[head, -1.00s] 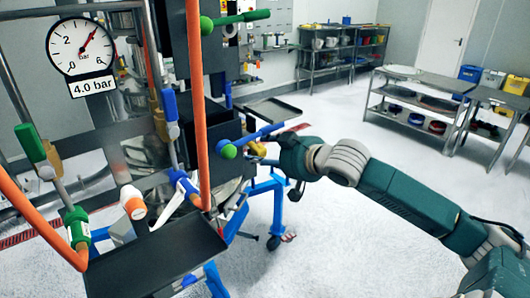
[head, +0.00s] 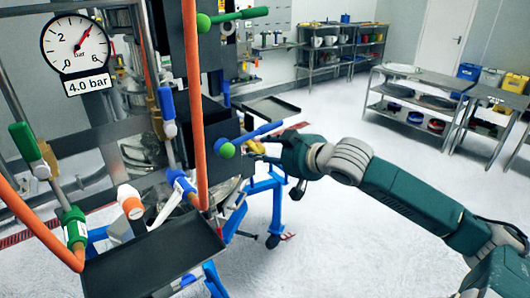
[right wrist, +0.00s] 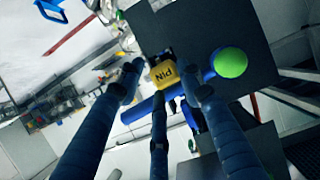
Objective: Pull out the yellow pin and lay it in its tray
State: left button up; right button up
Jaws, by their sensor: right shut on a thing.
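The yellow pin (head: 256,146) shows small in the head view, below the blue lever with the green ball, at the tips of my right gripper (head: 264,153). In the right wrist view the yellow block with black lettering (right wrist: 165,75) sits between the fingertips of my right gripper (right wrist: 161,84), which is shut on it. Whether the pin's far end is still in the machine is hidden. A shallow black tray (head: 269,110) sticks out from the machine behind the gripper. A larger black tray (head: 150,262) is at the front. My left gripper is not in view.
The blue lever (head: 255,134) with its green ball (head: 227,150) is close above the gripper; the ball also shows in the right wrist view (right wrist: 230,62). Orange hoses (head: 195,100) and the blue stand (head: 265,205) are left of it. The floor (head: 335,235) is open to the right.

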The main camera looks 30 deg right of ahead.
jog(key=shift+s+a+f, duration=0.15)
jog(key=shift+s+f, duration=0.1)
jog(key=shift+s, duration=0.2)
jog(key=shift+s+a+f, duration=0.1)
jog(key=shift+s+f, duration=0.1)
jog(key=shift+s, duration=0.3)
jog(key=shift+c, duration=0.6)
jog(key=shift+s, duration=0.5)
jog(key=shift+s+r, duration=0.1)
jog(key=shift+s, duration=0.1)
jog(key=shift+s+r, duration=0.1)
jog(key=shift+s, duration=0.2)
grip_shut()
jog(key=shift+s+r, duration=0.1)
jog(key=shift+s, duration=0.1)
